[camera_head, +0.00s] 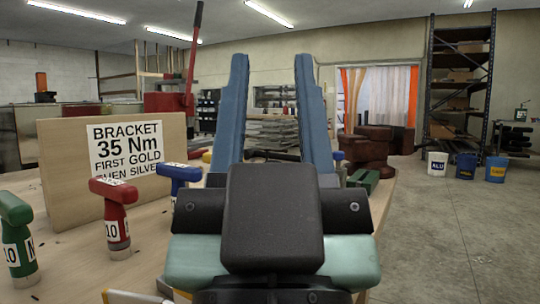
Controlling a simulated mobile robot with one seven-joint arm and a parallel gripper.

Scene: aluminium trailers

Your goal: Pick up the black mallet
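My gripper (271,62) is in the middle of the view, its two long blue fingers wide apart and no object seen held between them. I cannot make out a black mallet for certain. A low dark shape (274,155) shows between the finger bases, and I cannot tell what it is. My wrist and arm hide the middle of the wooden table (70,250). T-shaped tools stand left of my gripper: a green one (18,240), a red one (112,215) and a blue one (179,174).
A wooden board (60,170) with a "BRACKET 35 Nm" sign (125,150) stands on the table at left. A green object (363,180) lies right of my gripper near the table's edge. Buckets (466,166) stand far right, with open floor before them.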

